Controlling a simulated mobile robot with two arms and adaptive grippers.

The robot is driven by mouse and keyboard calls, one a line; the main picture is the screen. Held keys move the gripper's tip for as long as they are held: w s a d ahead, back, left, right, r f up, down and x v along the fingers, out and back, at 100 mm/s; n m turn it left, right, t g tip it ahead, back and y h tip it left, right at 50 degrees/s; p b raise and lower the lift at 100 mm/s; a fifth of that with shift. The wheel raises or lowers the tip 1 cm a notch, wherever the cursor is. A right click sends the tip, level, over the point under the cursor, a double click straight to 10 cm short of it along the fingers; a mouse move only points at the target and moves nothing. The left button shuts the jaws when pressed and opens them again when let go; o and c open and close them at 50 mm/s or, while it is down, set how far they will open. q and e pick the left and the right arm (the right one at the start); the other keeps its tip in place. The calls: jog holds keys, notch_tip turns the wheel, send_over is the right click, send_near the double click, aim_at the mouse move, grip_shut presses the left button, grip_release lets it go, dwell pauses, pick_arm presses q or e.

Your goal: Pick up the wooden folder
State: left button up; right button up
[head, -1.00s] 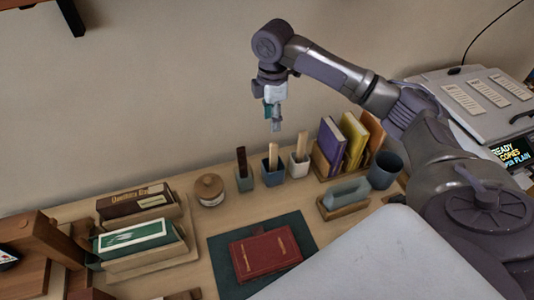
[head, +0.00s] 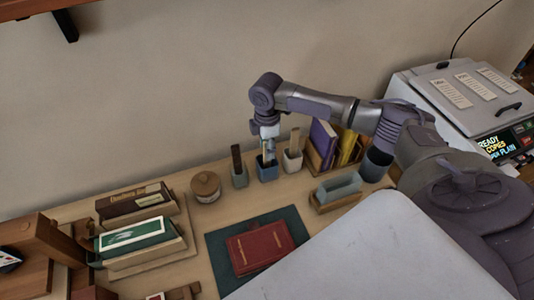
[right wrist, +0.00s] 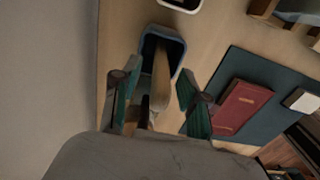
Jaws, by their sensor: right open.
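A flat light wooden stick, which looks like the wooden folder (right wrist: 161,75), stands upright in a blue cup (head: 268,173); the cup also shows in the right wrist view (right wrist: 178,62). My right gripper (head: 267,150) is pointed down just above the blue cup and hides most of the stick in the head view. In the right wrist view my right gripper (right wrist: 157,88) is open, one green-padded finger on each side of the stick, with gaps visible. My left gripper is not in view.
A green-grey cup with a dark stick (head: 236,158) stands close on the left, a white cup with a wooden stick (head: 294,143) on the right. A round lidded jar (head: 205,187), a red book (head: 260,248) on a dark mat and a book holder are nearby.

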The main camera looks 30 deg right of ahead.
jog(key=shift+c, duration=0.2)
grip_shut()
jog(key=shift+r, duration=0.15)
